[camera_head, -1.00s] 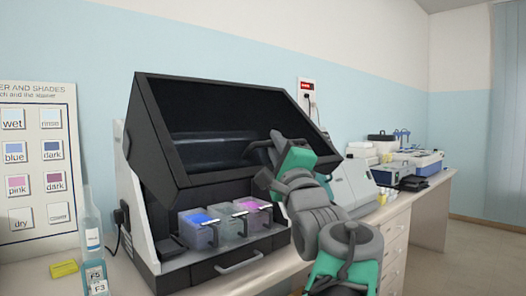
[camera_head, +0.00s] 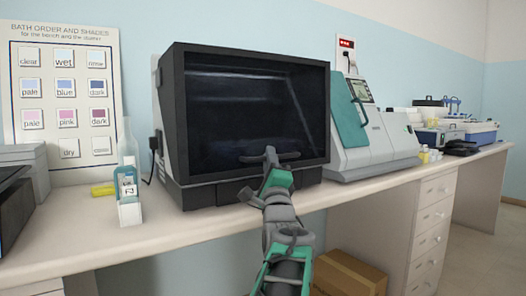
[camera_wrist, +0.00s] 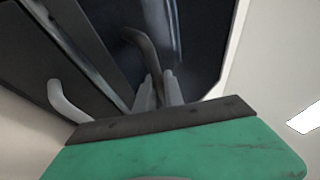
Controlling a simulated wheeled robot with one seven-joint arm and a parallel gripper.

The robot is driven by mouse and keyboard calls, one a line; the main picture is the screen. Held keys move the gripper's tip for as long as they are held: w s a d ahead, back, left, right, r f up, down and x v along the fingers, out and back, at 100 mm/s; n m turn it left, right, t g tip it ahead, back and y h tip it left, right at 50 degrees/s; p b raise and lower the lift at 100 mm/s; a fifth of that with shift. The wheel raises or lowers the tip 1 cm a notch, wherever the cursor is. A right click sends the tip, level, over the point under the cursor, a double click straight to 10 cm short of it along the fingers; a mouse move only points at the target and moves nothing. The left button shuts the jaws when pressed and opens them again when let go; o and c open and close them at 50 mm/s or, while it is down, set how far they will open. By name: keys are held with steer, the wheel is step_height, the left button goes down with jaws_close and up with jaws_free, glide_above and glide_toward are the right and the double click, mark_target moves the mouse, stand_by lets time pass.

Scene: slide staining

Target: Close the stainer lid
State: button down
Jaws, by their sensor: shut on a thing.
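The stainer (camera_head: 172,150) stands on the bench, a dark box with its glass-fronted lid (camera_head: 250,103) down across the front. The baths inside are hidden behind the dark glass. I cannot tell whether the lid's lower edge sits flush on the body. My gripper (camera_head: 269,157) is at the lower front of the lid, shut on the lid handle (camera_head: 288,156). In the wrist view the fingers (camera_wrist: 158,92) close on the dark curved lid handle (camera_wrist: 140,48). A lighter drawer handle (camera_wrist: 66,102) shows to the left, apart from the fingers.
A bottle (camera_head: 128,185) and a yellow block (camera_head: 103,190) stand left of the stainer. A grey-and-teal machine (camera_head: 372,135) stands close on its right. A bath order chart (camera_head: 62,135) is behind. A cardboard box (camera_head: 348,274) is under the bench.

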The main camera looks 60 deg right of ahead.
steer(key=shift+w+d+f, duration=0.35)
steer(key=shift+w+f, duration=0.25)
steer(key=shift+f, duration=0.05)
steer(key=c, duration=1.7)
jaws_free()
steer(key=shift+w+f, duration=0.1)
steer(key=shift+f, duration=0.1)
steer(key=v, duration=0.7)
steer(key=shift+s+a+p, duration=0.25)
steer(key=shift+s+p, duration=0.05)
